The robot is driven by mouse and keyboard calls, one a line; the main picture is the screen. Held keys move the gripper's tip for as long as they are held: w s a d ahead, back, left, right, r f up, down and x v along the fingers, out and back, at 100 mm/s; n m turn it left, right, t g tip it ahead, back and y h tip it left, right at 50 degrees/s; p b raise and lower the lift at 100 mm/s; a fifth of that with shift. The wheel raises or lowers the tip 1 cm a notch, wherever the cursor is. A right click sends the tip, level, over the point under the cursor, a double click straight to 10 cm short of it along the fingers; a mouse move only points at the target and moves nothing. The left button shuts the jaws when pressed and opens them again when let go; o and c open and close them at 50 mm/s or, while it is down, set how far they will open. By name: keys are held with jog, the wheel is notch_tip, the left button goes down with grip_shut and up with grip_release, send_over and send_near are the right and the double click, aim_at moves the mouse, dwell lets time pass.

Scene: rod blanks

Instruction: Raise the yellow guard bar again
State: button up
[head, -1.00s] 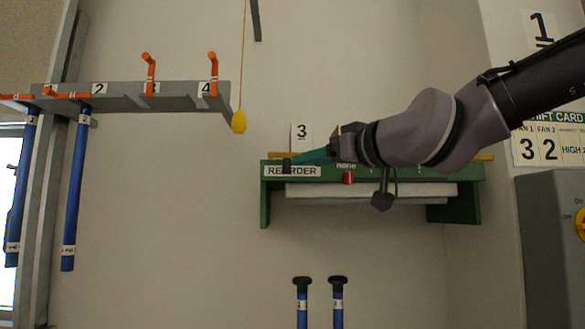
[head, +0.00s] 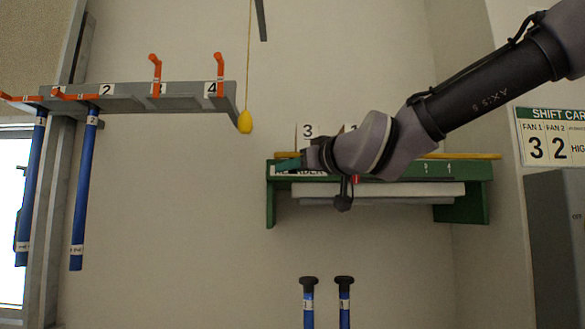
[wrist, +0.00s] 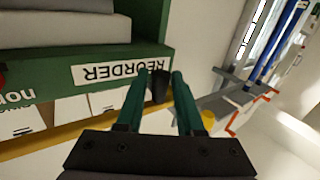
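The yellow guard bar (head: 470,156) runs level along the top of the green shelf (head: 271,205). In the wrist view, which is upside down, the bar (wrist: 40,143) passes by the white cards and goes behind my gripper. My gripper (head: 287,163) is at the shelf's left end, over part of the REORDER label. In the wrist view its two teal fingers (wrist: 158,76) are apart, with a dark block (wrist: 160,86) between their tips. I cannot tell whether they touch the block, or how it joins the bar.
A grey rack (head: 170,90) with orange hooks and hanging blue rods (head: 83,200) is at the left. A yellow pull knob (head: 245,122) hangs between rack and shelf. Two black-topped blue rods (head: 308,290) stand below. A grey box (head: 550,230) is at the right.

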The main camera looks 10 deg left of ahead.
grip_shut()
